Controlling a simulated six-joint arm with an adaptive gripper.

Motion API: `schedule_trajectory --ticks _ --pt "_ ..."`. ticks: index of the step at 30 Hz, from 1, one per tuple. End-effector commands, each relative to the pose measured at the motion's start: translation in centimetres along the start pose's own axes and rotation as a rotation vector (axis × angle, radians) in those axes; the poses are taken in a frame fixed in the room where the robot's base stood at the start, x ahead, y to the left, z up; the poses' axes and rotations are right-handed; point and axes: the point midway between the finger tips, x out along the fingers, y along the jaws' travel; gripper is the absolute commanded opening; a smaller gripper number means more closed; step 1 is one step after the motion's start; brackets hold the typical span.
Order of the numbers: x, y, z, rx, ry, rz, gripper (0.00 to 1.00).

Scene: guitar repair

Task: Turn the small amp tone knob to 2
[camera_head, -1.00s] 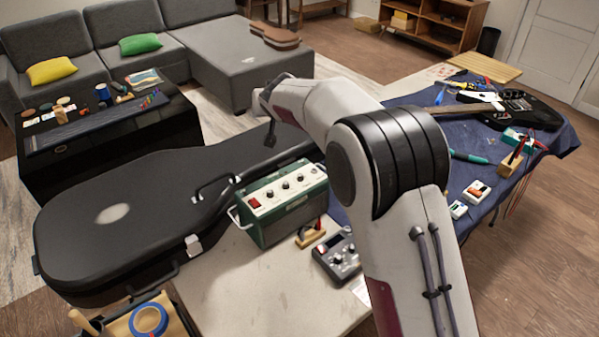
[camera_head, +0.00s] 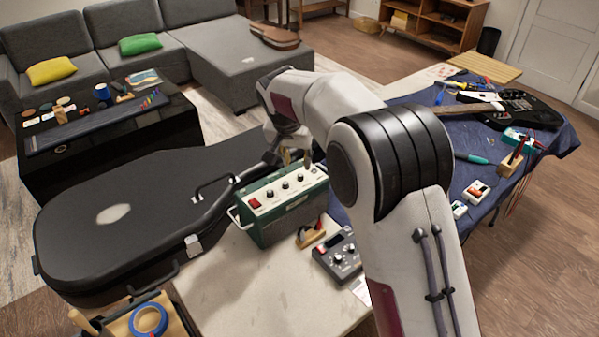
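The small amp (camera_head: 283,222) is a dark green box with a pale top panel, standing on the light worktop near the middle of the view. Its panel carries a red switch (camera_head: 254,203) at the left and a row of dark knobs, with a middle knob (camera_head: 285,186) and a right knob (camera_head: 300,178). The knob labels and pointer settings are too small to read. My gripper (camera_head: 289,158) points down just behind and above the amp's back edge. Its fingers look spread apart with nothing between them. I cannot tell whether it touches the amp.
A black guitar case (camera_head: 120,220) lies left of the amp. A pedal with knobs (camera_head: 340,257) and a small wooden-handled item (camera_head: 311,237) are in front right of it. A blue cloth (camera_head: 480,180) with tools and a guitar covers the right side.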

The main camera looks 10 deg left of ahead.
Motion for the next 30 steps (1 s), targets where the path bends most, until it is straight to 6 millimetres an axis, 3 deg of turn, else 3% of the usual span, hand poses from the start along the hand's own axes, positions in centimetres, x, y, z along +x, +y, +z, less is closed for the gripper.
schedule_trajectory --ticks 14,30 --pt "1.0 0.0 0.0 -0.001 0.001 -0.001 0.29" --pt "6.7 0.0 -0.1 -0.001 0.001 0.0 0.29"
